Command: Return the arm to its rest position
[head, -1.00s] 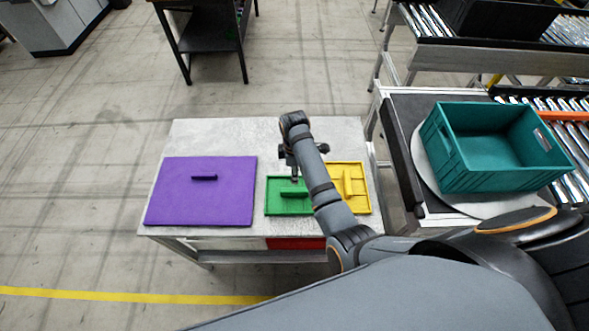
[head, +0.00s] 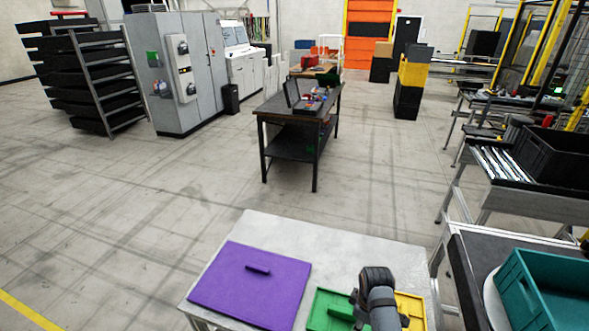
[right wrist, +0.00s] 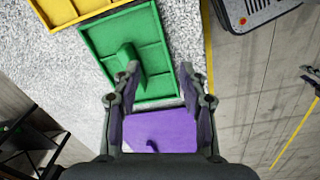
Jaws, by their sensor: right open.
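My right arm comes in at the bottom of the head view, over the table (head: 330,240). My right gripper (right wrist: 160,72) is open, with nothing between its fingers. In the right wrist view it hovers by the green fixture (right wrist: 165,50), whose raised handle (right wrist: 126,60) is near the left finger. In the head view the purple plate (head: 225,285) lies left of the green fixture (head: 325,305) and yellow fixture (head: 412,305), which my arm partly covers. My left gripper is not in view.
A teal crate (head: 545,290) stands to the right of the table. A dark workbench (head: 290,120) stands behind, with open floor between. A conveyor with a black bin (head: 555,155) is at the right.

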